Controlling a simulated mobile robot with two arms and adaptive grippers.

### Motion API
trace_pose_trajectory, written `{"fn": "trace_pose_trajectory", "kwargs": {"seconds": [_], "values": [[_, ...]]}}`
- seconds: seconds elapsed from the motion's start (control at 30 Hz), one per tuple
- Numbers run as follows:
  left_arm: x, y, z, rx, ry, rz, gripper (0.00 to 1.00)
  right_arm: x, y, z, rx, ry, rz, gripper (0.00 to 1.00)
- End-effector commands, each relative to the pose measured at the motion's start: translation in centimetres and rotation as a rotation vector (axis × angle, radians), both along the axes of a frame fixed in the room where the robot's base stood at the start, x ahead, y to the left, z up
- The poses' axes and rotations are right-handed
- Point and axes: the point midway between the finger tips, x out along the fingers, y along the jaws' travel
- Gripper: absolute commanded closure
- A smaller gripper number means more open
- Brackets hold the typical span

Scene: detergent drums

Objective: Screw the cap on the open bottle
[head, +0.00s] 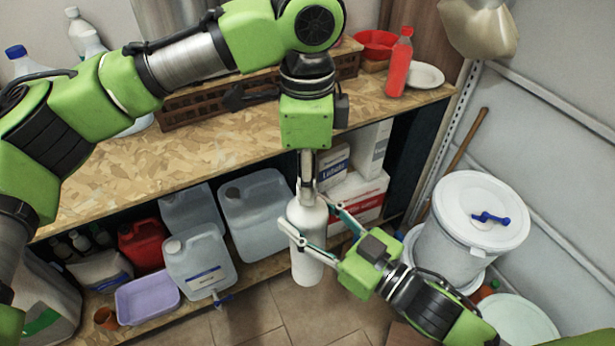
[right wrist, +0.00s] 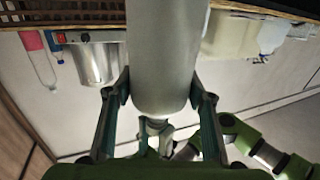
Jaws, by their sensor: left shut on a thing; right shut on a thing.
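A white bottle (head: 307,262) is upright in the head view, in front of the shelf. My right gripper (head: 310,217) comes in from the right, with one finger on each side of the bottle, shut on its upper body. In the right wrist view the bottle (right wrist: 163,60) looks grey and fills the middle between the two fingers (right wrist: 158,98). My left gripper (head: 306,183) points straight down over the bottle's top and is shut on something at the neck. The cap and the bottle's mouth are hidden by the left fingers, so I cannot tell whether the cap sits on the neck.
A wooden workbench (head: 110,175) runs behind the bottle, with a red bottle (head: 399,65) on it. Jerrycans (head: 200,262) and a purple tub (head: 147,297) fill the shelf below. A white lidded drum (head: 470,225) stands right, near my right arm.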

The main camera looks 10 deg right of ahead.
Motion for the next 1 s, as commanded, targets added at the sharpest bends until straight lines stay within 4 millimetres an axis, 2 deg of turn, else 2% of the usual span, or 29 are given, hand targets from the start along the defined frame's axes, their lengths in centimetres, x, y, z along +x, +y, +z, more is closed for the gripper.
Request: {"fn": "trace_pose_trajectory", "kwargs": {"seconds": [0.03, 0.07, 0.1, 0.13, 0.43, 0.57, 0.67, 1.0], "values": [[0.3, 0.3, 0.0, 0.005, -0.006, 0.008, 1.0, 0.0, 0.1, 0.4, 0.005, -0.009, 0.003, 1.0], [0.3, 0.3, 0.0, 0.005, -0.006, 0.008, 0.73, 0.0, 0.1, 0.5, 0.005, -0.009, 0.003, 1.0], [0.3, 0.3, 0.0, 0.005, -0.006, 0.009, 0.62, -0.1, 0.1, 0.4, 0.005, -0.009, 0.003, 1.0], [0.3, 0.3, 0.0, 0.004, -0.005, 0.009, 0.58, -0.1, 0.1, 0.4, 0.005, -0.009, 0.003, 1.0], [0.1, 0.1, 0.1, 0.003, -0.003, 0.007, 0.58, 0.0, 0.1, 0.4, 0.005, -0.009, 0.003, 1.0], [0.2, 0.1, 0.8, 0.001, -0.004, 0.007, 0.58, 0.0, 0.1, 0.5, 0.005, -0.009, 0.003, 1.0], [0.2, 0.0, 2.3, 0.0, -0.004, 0.007, 0.58, 0.0, 0.1, 0.5, 0.005, -0.009, 0.003, 1.0], [0.3, 0.1, 9.3, 0.0, -0.004, 0.007, 0.58, 0.0, 0.1, 0.4, 0.005, -0.009, 0.003, 1.0]]}}
